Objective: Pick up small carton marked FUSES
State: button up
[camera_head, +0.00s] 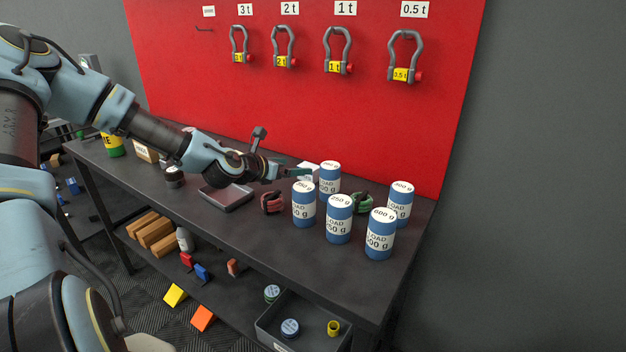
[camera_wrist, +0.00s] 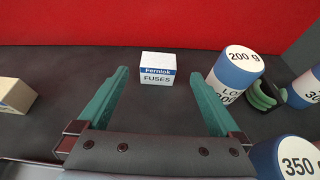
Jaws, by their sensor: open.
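The small carton (camera_wrist: 158,69) is white with a blue band and the words Fernlok FUSES. In the wrist view it stands upright on the dark bench near the red back wall, ahead of and between my fingers. My gripper (camera_wrist: 160,98) is open and empty, its two green fingers pointing toward the carton with a gap left before it. In the head view my gripper (camera_head: 302,173) is low over the bench, left of the blue cans. A white piece of the carton (camera_head: 309,171) shows there behind the fingers, partly hidden.
Several blue-and-white load cans stand close on the right; the 200 g can (camera_wrist: 235,72) is beside my right finger and the 350 g can (camera_wrist: 288,160) is nearer. A green strap roll (camera_wrist: 262,94) lies behind. A grey tray (camera_head: 228,197) and red strap roll (camera_head: 272,202) are nearby.

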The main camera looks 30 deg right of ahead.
aim_at(314, 168)
jog(key=x, duration=0.2)
jog(key=p+x, duration=0.1)
jog(key=x, duration=0.2)
jog(key=shift+d+f, duration=0.15)
jog(key=shift+f, duration=0.15)
jog(key=shift+f+p+x, duration=0.1)
jog(key=shift+p+x, duration=0.4)
jog(key=shift+x, duration=1)
jog(key=shift+f+p+x, duration=0.15)
jog(key=shift+p+x, duration=0.35)
jog(key=shift+x, duration=1)
jog(key=shift+w, duration=0.1)
jog(key=shift+c, duration=0.2)
jog(key=c, duration=1.3)
